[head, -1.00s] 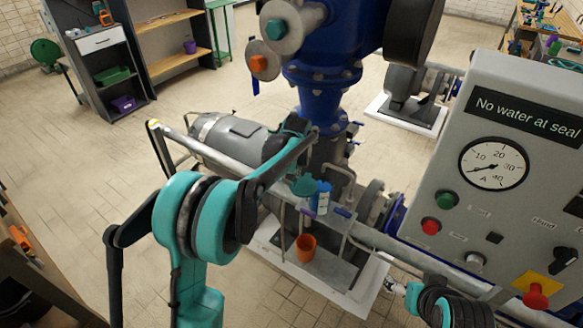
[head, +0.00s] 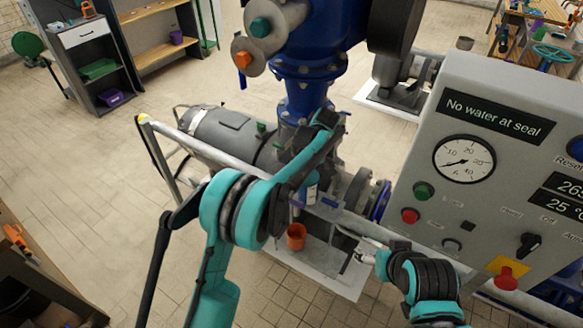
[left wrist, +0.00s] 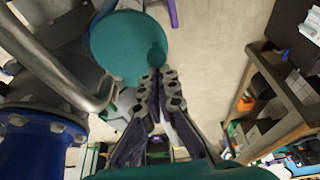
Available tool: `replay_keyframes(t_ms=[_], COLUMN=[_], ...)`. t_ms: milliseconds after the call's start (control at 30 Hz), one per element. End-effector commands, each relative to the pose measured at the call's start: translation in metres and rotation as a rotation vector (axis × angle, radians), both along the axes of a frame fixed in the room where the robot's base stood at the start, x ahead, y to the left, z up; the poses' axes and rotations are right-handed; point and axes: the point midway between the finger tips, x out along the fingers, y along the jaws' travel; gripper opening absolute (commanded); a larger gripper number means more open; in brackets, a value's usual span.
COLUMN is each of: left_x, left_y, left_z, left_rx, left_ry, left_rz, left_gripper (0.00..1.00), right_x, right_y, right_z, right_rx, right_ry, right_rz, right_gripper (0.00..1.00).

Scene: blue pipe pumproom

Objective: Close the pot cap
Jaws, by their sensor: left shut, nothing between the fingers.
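A round teal disc with a small knob, which looks like the pot cap (left wrist: 127,45), fills the upper middle of the left wrist view. My left gripper (left wrist: 160,72) is shut and empty, its fingertips right by the knob; I cannot tell whether they touch. An orange pot (head: 296,237) stands below and right of that forearm, near the pump frame. My right gripper (head: 366,249) is small at the lower right, by the grey rail; its finger opening is unclear.
A grey control panel (head: 500,170) with gauge and buttons stands at the right. A grey rail (head: 215,155) runs in front of the motor (head: 225,138). A blue-labelled bottle (head: 311,187) is close to my left forearm. A blue pipe (left wrist: 38,140) and bent grey pipe (left wrist: 92,92) lie left in the wrist view.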

Motion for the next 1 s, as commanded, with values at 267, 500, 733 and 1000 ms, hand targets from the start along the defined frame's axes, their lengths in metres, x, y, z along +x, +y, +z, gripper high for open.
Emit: replay_keyframes(t_ms=[267,500,733,1000], left_x=[0.003,0.006,0.007,0.007], left_y=[-0.013,-0.019,-0.021,-0.021], left_z=[0.001,0.000,0.000,0.000], left_rx=[0.000,-0.001,-0.001,-0.001], left_ry=[0.000,0.000,0.000,0.000], left_rz=[0.092,0.091,0.091,0.090], left_gripper=[0.00,0.00,0.00,0.00], right_x=[0.000,0.000,0.000,0.000], right_y=[0.000,0.000,0.000,0.000], right_z=[0.008,0.011,0.012,0.012], right_rx=[0.000,0.000,0.000,0.000], right_ry=[0.000,0.000,0.000,0.000], right_rz=[0.000,0.000,0.000,0.000], right_gripper=[0.76,0.76,0.76,0.76])
